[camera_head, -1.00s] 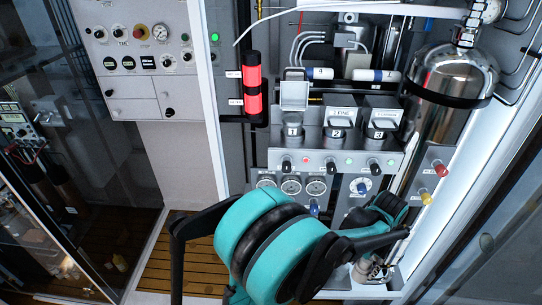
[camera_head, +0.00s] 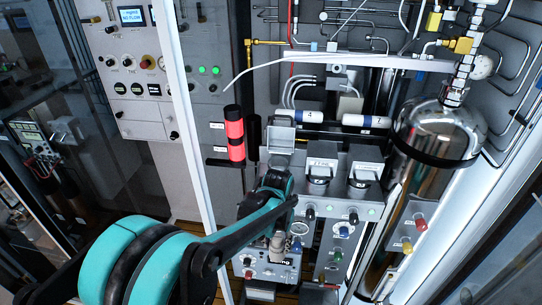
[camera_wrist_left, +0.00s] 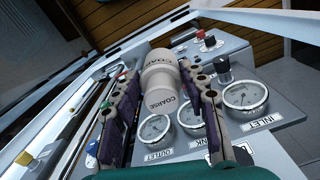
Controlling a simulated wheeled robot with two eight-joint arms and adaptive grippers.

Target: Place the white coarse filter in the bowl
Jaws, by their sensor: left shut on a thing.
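The white coarse filter (camera_wrist_left: 158,82) is a pale cylinder marked COARSE in the left wrist view. My left gripper (camera_wrist_left: 160,70) is shut on it, one finger on each side. In the head view my left gripper (camera_head: 278,240) points down in front of the panel, below the filter housings. The filter is small and partly hidden there. The leftmost housing has a raised square lid (camera_head: 281,135). Its bowl (camera_head: 278,158) is below the lid, partly hidden by my wrist. My right gripper is not in view.
Two lidded housings (camera_head: 320,178) (camera_head: 362,182) stand to the right of the open one. A red cylinder (camera_head: 235,135) is at the left. A shiny tank (camera_head: 435,140) stands at the right. Round gauges (camera_wrist_left: 245,95) lie beyond the filter in the wrist view.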

